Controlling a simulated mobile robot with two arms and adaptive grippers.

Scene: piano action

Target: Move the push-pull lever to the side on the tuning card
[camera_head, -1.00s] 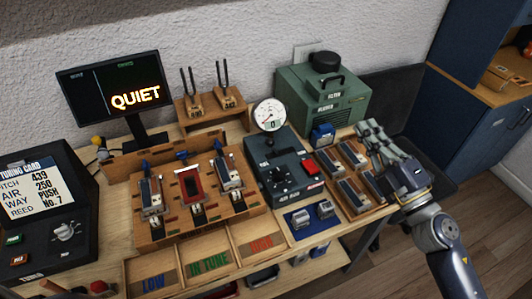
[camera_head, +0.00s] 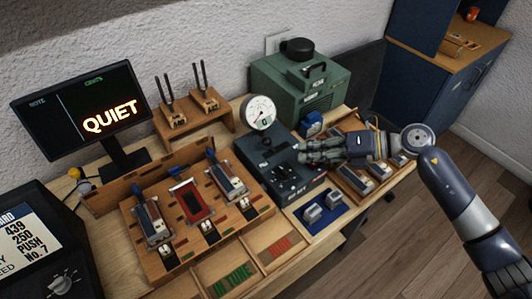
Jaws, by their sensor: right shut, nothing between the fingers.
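The tuning card (camera_head: 20,240) at the lower left is cut off by the picture's edge; its visible lines read 439, 250, PUSH and No. 7. The dark control box (camera_head: 262,172) with a round gauge (camera_head: 259,113) on top stands right of the wooden rack. Small dark controls show on its top, but I cannot tell clearly which is the push-pull lever. My right gripper (camera_head: 304,151) is shut and empty. My left gripper is not in view.
A wooden rack (camera_head: 142,190) holds several reed blocks. A green blower box (camera_head: 300,85) stands behind, with a wooden tuning-fork stand (camera_head: 190,127) to its left. A blue tray (camera_head: 318,224) with two metal blocks lies in front. A monitor (camera_head: 80,112) reads QUIET.

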